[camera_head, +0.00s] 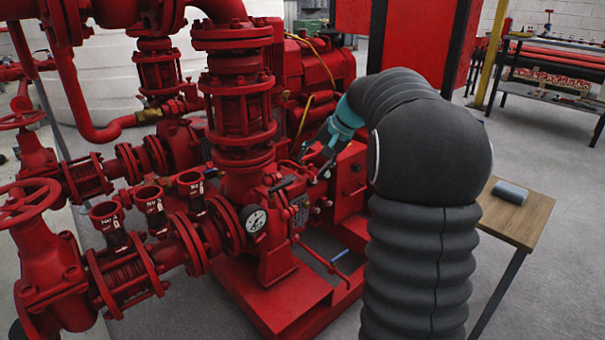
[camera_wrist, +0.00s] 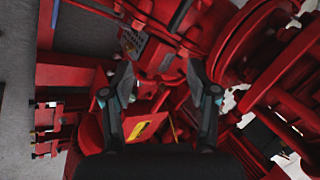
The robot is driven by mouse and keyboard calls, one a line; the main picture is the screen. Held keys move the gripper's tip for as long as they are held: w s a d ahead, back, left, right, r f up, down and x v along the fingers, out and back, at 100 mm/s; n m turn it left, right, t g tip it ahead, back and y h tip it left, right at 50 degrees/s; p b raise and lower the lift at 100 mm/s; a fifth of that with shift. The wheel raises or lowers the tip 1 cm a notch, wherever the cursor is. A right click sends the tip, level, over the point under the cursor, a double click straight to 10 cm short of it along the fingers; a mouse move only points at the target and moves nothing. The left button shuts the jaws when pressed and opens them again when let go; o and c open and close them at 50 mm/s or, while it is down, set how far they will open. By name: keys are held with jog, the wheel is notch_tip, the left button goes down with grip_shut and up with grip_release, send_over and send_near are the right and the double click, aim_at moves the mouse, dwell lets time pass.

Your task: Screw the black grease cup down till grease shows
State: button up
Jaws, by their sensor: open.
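A small black part (camera_head: 283,183) sits on top of the red pump casing (camera_head: 272,258), just left of my gripper in the head view. It may be the black grease cup, but it is too small to be sure. My gripper (camera_head: 314,163) hangs over the pump's bearing end, its fingers pointing down and left. In the wrist view my gripper (camera_wrist: 158,70) is open, with its two dark fingers apart. Red pump casing and a small pale patch show between the fingertips. Nothing is held. No grease can be made out.
A pressure gauge (camera_head: 256,220) is on the pump front. A red vertical pipe (camera_head: 240,120) rises left of my gripper. A yellow label (camera_wrist: 147,127) shows between my fingers. A wooden table (camera_head: 512,216) with a grey cylinder (camera_head: 510,192) stands right. Open floor lies beyond.

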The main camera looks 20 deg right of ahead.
jog(key=s+a+r+n+h, duration=0.1)
jog(key=s+a, duration=0.4)
jog(key=s, duration=0.1)
jog(key=shift+s+a+r+g, duration=0.2)
jog(key=shift+s+a+g, duration=0.1)
jog(key=shift+s+a, duration=0.1)
